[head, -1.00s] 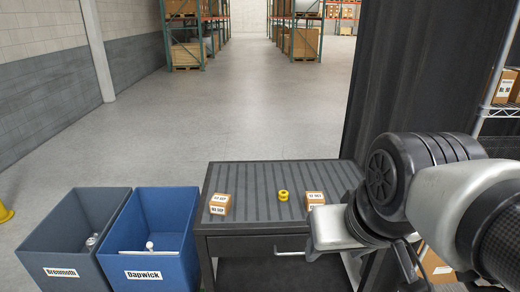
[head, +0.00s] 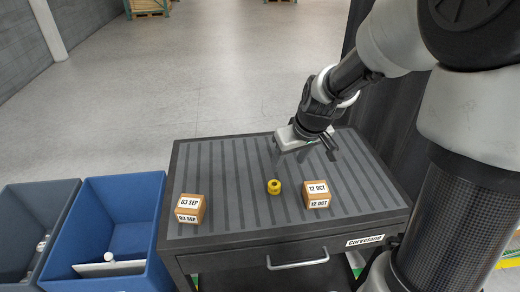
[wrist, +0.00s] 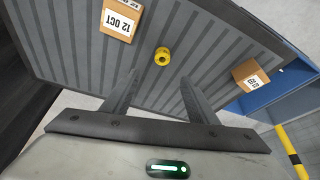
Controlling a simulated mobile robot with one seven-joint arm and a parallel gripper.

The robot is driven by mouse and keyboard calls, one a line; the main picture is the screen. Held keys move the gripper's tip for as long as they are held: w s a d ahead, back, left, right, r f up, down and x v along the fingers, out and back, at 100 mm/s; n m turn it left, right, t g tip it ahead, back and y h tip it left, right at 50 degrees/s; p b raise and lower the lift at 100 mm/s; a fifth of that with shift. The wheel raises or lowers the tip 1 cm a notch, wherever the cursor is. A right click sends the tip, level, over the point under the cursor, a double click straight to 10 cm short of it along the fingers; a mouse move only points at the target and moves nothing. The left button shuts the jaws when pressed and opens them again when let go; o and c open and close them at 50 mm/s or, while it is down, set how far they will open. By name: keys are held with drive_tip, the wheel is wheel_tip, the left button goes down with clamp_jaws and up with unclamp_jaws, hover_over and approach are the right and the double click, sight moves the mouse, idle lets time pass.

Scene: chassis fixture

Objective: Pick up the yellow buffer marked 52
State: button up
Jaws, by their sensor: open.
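The yellow buffer (head: 274,187) is a small ring-like piece with a dark hole, on the ribbed grey top of the cart (head: 235,212) between two small boxes. It also shows in the wrist view (wrist: 162,57), just beyond the gap between the fingertips. I cannot read any marking on it. My gripper (head: 304,158) is open and empty above the back part of the cart top, behind and right of the buffer in the head view. In the wrist view both fingers of my gripper (wrist: 159,77) are spread wide, pointing toward the cart top.
A box marked 03 SEP (head: 190,208) stands left of the buffer, and a box marked 12 OCT (head: 317,195) to its right. A blue bin (head: 118,195) and a grey bin (head: 30,205) stand left of the cart. A dark curtain (head: 375,120) hangs behind right.

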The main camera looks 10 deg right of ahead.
drive_tip(key=b, duration=0.1)
hover_over(276, 187)
drive_tip(key=s, duration=0.2)
drive_tip(key=f, duration=0.6)
drive_tip(key=d+f, duration=0.1)
drive_tip(key=f, duration=0.2)
drive_tip(key=shift+f, duration=0.2)
drive_tip(key=shift+a+x, duration=0.2)
drive_tip(key=shift+x, duration=2.7)
drive_tip(key=shift+c, duration=0.4)
drive_tip(key=c, duration=1)
